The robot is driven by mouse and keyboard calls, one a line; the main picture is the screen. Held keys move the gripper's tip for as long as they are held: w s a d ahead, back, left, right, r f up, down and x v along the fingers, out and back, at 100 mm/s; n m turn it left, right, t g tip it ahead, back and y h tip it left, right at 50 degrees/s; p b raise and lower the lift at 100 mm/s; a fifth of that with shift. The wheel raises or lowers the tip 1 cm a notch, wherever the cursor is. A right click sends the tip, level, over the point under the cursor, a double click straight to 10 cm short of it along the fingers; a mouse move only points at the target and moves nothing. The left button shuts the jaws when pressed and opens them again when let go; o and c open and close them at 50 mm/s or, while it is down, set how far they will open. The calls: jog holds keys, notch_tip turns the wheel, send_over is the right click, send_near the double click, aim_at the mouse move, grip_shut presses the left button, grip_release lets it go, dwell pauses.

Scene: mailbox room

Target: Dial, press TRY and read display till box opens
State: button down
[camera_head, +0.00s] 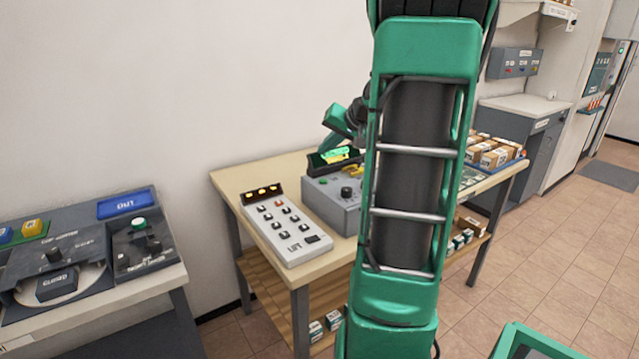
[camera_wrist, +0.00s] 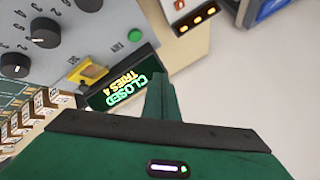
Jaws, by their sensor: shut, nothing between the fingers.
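The grey box (camera_head: 345,212) stands on the table, partly hidden by my arm in the head view.
A white button panel (camera_head: 285,232) with three orange lights stands left of the box on the table (camera_head: 232,182). Several cartons (camera_head: 490,155) stand at the right. A console (camera_head: 80,250) with a blue OUT sign is at the far left. Tiled floor (camera_head: 560,270) is open at the right.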

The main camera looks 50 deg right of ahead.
send_over(326, 185)
jog(key=shift+w+d+f, duration=0.1)
jog(key=shift+f, duration=1.65)
jog(key=shift+w+f, duration=0.1)
jog(key=shift+f, duration=1.6)
jog(key=shift+f, duration=0.15)
jog(key=shift+s+f, duration=0.1)
jog(key=shift+f, duration=0.1)
jog(key=shift+f, duration=0.45)
jog(key=shift+r, duration=0.85)
jog(key=shift+r, duration=2.55)
